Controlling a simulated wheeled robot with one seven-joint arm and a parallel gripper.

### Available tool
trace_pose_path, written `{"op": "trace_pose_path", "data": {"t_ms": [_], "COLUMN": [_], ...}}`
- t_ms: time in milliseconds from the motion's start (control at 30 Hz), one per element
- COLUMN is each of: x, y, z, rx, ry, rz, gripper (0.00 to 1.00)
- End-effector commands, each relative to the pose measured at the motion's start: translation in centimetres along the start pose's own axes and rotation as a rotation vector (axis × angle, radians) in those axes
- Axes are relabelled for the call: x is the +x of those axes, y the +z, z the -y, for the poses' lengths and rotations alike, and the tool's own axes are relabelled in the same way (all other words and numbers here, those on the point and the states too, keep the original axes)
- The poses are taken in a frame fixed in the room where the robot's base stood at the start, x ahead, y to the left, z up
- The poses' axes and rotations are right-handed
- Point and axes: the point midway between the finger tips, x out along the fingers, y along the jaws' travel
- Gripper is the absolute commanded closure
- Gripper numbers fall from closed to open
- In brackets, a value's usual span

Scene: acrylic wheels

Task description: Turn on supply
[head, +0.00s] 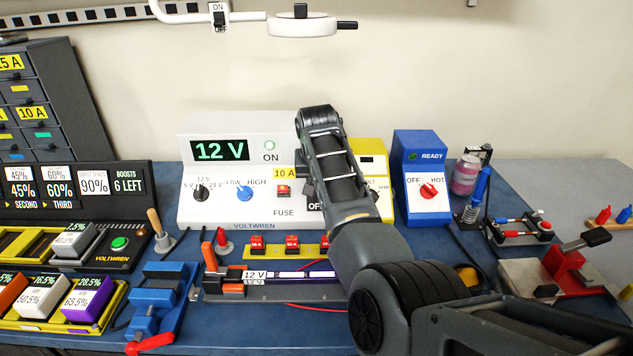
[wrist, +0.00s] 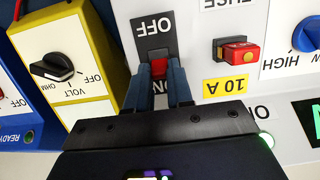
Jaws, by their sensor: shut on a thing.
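The white VOLTWREN supply (head: 218,211) stands at the back of the bench. Its display (head: 220,150) reads 12 V in green, and a small pale green lamp (head: 270,145) sits above the word ON. In the wrist view, which is upside down to the panel, my gripper (wrist: 161,73) is at the supply's front. Its two fingers are on either side of a small red switch (wrist: 158,68), closed on it, beside a black OFF label (wrist: 154,30). My arm hides most of this switch area in the head view.
A 10 A fuse (wrist: 235,51) sits beside the switch. A yellow meter (wrist: 85,75) and a blue box marked READY (head: 421,207) stand close to the right in the head view. Fuses, a blue vise (head: 160,295) and cell trays crowd the front left.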

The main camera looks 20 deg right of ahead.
Motion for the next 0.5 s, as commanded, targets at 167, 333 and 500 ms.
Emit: {"op": "trace_pose_path", "data": {"t_ms": [167, 333, 500], "x": [0.05, 0.1, 0.1], "y": [-0.16, -0.15, -0.15], "z": [-0.04, -0.05, -0.05], "rx": [0.0, 0.0, 0.0], "ry": [0.0, 0.001, 0.0], "rz": [0.029, 0.036, 0.036], "gripper": [1.0, 1.0, 1.0]}}
